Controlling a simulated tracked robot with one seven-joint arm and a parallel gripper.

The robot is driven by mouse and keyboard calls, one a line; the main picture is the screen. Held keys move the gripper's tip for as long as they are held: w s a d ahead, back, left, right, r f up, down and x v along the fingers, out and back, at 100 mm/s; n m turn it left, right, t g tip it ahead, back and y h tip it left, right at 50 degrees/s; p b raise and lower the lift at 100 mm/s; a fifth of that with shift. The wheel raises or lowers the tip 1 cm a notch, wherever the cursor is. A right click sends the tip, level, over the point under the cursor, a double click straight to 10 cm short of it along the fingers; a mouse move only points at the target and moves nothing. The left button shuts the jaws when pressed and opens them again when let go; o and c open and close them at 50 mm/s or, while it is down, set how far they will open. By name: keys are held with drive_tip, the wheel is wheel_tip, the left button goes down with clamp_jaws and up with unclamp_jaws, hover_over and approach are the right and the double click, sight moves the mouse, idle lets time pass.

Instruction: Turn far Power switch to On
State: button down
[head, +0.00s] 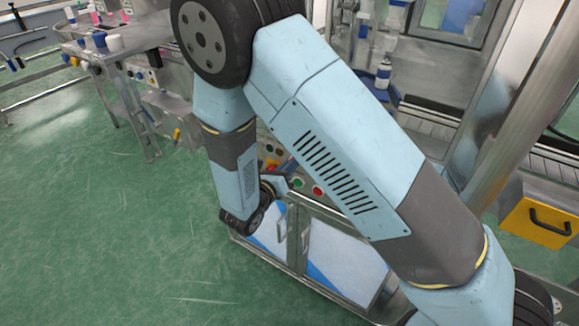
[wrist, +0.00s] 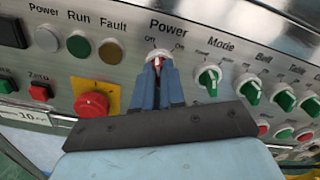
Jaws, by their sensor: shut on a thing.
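The Power switch (wrist: 158,54) is a red and white knob under a "Power" label on the grey metal panel in the wrist view, with small position labels around it. My gripper (wrist: 158,70) has its blue fingers closed around this knob from below. The fingers cover its lower part, and I cannot tell surely which position it points to. In the head view my arm hides the gripped switch.
A red mushroom button (wrist: 91,104) on a yellow plate sits left of my fingers. Run (wrist: 78,45) and Fault (wrist: 110,51) lamps are above it. A yellow drawer (head: 537,219) stands right in the head view.

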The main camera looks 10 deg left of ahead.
drive_tip(key=m, duration=1)
drive_tip(key=shift+a+f+m, duration=0.1)
drive_tip(key=shift+m, duration=0.3)
idle(0.4)
drive_tip(key=c, duration=1.2)
unclamp_jaws()
drive_tip(key=shift+s, duration=0.1)
drive_tip(key=v, duration=1.3)
drive_tip(key=shift+s, duration=0.3)
